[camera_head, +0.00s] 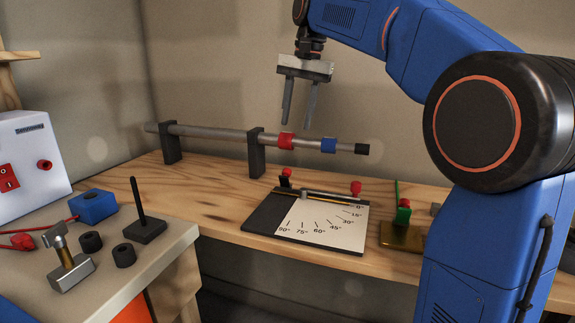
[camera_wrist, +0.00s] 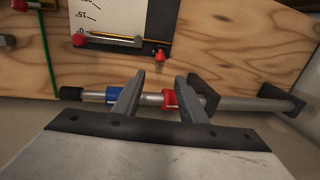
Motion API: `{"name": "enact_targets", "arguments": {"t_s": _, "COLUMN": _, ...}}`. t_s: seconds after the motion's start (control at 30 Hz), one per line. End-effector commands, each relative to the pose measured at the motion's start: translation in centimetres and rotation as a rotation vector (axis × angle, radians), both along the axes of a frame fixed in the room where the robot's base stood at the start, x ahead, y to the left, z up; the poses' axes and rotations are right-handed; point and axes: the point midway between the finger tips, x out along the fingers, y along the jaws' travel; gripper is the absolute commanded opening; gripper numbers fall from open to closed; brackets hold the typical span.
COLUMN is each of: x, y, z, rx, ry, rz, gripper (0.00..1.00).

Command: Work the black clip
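A grey rod (camera_head: 215,133) lies level above the wooden bench, held by two black brackets. It carries a red collar (camera_head: 286,140), a blue collar (camera_head: 328,145) and a black piece (camera_head: 361,149) at its right end. That black piece shows at the left in the wrist view (camera_wrist: 71,93). I cannot tell whether it is the black clip. My gripper (camera_head: 297,125) is open and empty, pointing down above the rod. In the wrist view, my gripper (camera_wrist: 160,78) has the red collar (camera_wrist: 169,99) showing between its fingers, with the blue collar (camera_wrist: 112,94) left of them.
An angle board (camera_head: 263,215) with a red-knobbed bar lies in front of the rod. A brass plate (camera_head: 396,237) with a red and green part stands to its right. Black rings (camera_head: 124,255), a black post (camera_head: 139,210) and a blue box (camera_head: 93,206) occupy the left table.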

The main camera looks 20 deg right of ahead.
Motion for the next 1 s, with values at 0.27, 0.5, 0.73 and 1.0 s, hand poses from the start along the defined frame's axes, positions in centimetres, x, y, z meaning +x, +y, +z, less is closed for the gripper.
{"name": "enact_targets", "arguments": {"t_s": 0.27, "x": 0.4, "y": 0.7, "z": -5.0, "rx": 0.0, "ry": 0.003, "rz": 0.001, "gripper": 0.38}}
{"name": "enact_targets", "arguments": {"t_s": 0.5, "x": 0.8, "y": 1.3, "z": -9.2, "rx": 0.0, "ry": 0.003, "rz": 0.001, "gripper": 0.38}}
{"name": "enact_targets", "arguments": {"t_s": 0.73, "x": 1.2, "y": 1.7, "z": -12.5, "rx": 0.0, "ry": 0.002, "rz": 0.0, "gripper": 0.38}}
{"name": "enact_targets", "arguments": {"t_s": 1.0, "x": 1.3, "y": 1.9, "z": -14.2, "rx": 0.0, "ry": 0.0, "rz": 0.001, "gripper": 0.38}}
